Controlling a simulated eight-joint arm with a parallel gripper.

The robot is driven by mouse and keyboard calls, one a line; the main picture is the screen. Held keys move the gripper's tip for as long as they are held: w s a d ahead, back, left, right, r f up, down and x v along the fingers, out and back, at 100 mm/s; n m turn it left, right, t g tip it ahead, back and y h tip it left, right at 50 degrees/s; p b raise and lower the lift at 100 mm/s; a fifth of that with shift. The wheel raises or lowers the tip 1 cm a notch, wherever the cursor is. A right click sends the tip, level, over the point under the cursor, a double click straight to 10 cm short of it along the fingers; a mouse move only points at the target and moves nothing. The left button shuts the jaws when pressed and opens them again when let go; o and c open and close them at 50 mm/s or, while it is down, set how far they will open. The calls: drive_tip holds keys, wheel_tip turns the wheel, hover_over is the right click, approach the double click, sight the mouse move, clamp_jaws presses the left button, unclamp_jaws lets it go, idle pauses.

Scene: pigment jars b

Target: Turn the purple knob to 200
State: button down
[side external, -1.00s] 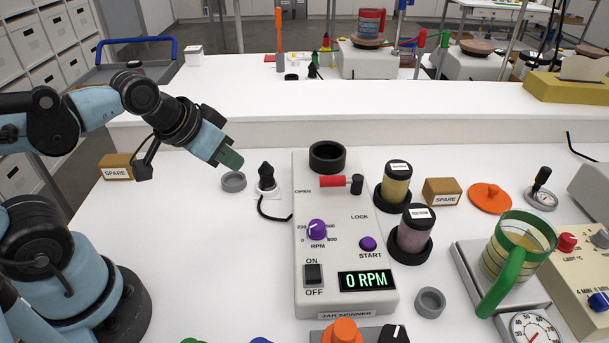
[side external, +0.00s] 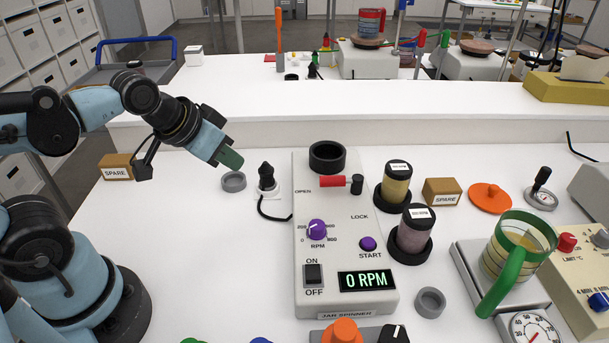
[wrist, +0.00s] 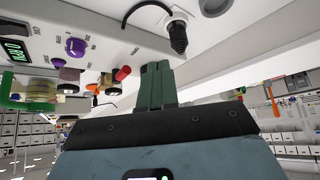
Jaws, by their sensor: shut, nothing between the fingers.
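The purple knob (side external: 317,230) sits on the sloping face of the white jar spinner (side external: 330,280), above the label RPM. Its dial is marked 0, 200 and 800; the exact pointer setting is too small to read surely. The purple knob also shows in the wrist view (wrist: 76,47). The display (side external: 366,280) reads 0 RPM. A separate purple START button (side external: 368,244) is to the knob's lower right. My gripper (side external: 232,160) is shut and empty, in the air left of the spinner and well apart from the knob. Its green fingers (wrist: 156,85) are together in the wrist view.
A black plug (side external: 266,177) with a cord stands left of the spinner, near a grey ring (side external: 233,182). A red-handled lever (side external: 334,181) and black cup (side external: 327,157) are above the knob. Two jars (side external: 397,180) stand to the right. The table left of the spinner is mostly clear.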

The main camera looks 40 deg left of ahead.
drive_tip(key=c, duration=1.8)
unclamp_jaws()
drive_tip(key=shift+c, duration=0.2)
drive_tip(key=shift+o, duration=2.4)
drive_tip(key=shift+w+d+r, duration=0.2)
drive_tip(key=shift+d, duration=0.1)
drive_tip(key=o, duration=0.6)
drive_tip(key=w+d+r+g, duration=0.1)
drive_tip(key=d, duration=0.1)
drive_tip(key=w+d+r+n+g, duration=0.1)
drive_tip(key=d, duration=0.1)
drive_tip(key=w+d+g, duration=0.1)
drive_tip(key=d, duration=0.1)
drive_tip(key=shift+r+n+h, duration=0.3)
drive_tip(key=shift+r+h, duration=0.1)
drive_tip(key=shift+c, duration=0.2)
drive_tip(key=n+g, duration=0.2)
drive_tip(key=g, duration=0.2)
hover_over(317, 223)
drive_tip(key=shift+y, duration=0.4)
wheel_tip(317, 223, down, 11)
drive_tip(key=shift+f, duration=0.2)
drive_tip(key=c, duration=1.1)
